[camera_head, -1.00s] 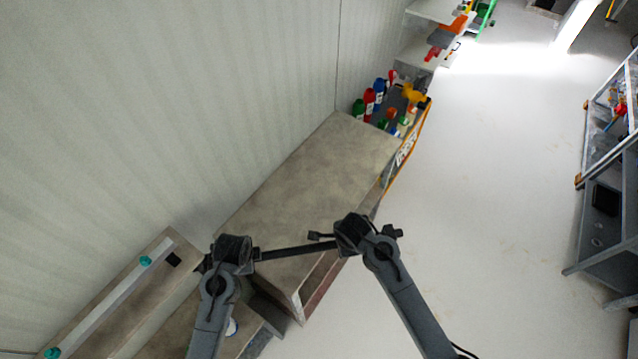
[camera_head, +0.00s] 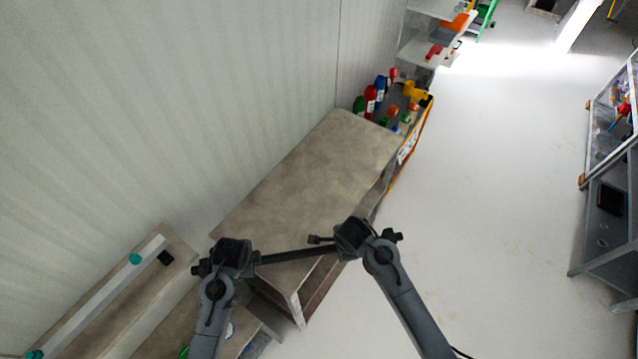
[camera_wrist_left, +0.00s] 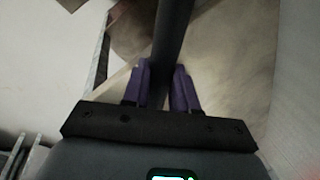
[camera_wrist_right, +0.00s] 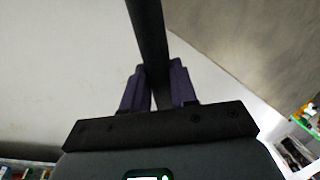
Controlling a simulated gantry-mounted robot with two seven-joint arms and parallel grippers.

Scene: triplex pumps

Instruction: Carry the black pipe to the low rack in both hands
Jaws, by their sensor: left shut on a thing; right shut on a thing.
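The black pipe (camera_head: 296,256) is a straight dark bar spanning my two grippers in the head view, nearly level, its right side slightly higher in the picture. My left gripper (camera_head: 252,258) is shut on its left part. My right gripper (camera_head: 338,246) is shut on its right part. In the left wrist view the pipe (camera_wrist_left: 174,40) runs between the purple fingers (camera_wrist_left: 160,90). In the right wrist view the pipe (camera_wrist_right: 148,40) also passes between the fingers (camera_wrist_right: 160,88). The pipe appears in front of a wide, brown-grey-topped shelf unit (camera_head: 310,175). I cannot tell which unit is the low rack.
A narrower shelf (camera_head: 110,300) at the lower left bears a long pale bar with teal fittings (camera_head: 135,259). Coloured bottles and tools (camera_head: 385,95) stand beyond the wide unit. A grey rack (camera_head: 605,215) stands at far right. The pale floor (camera_head: 480,190) between is clear.

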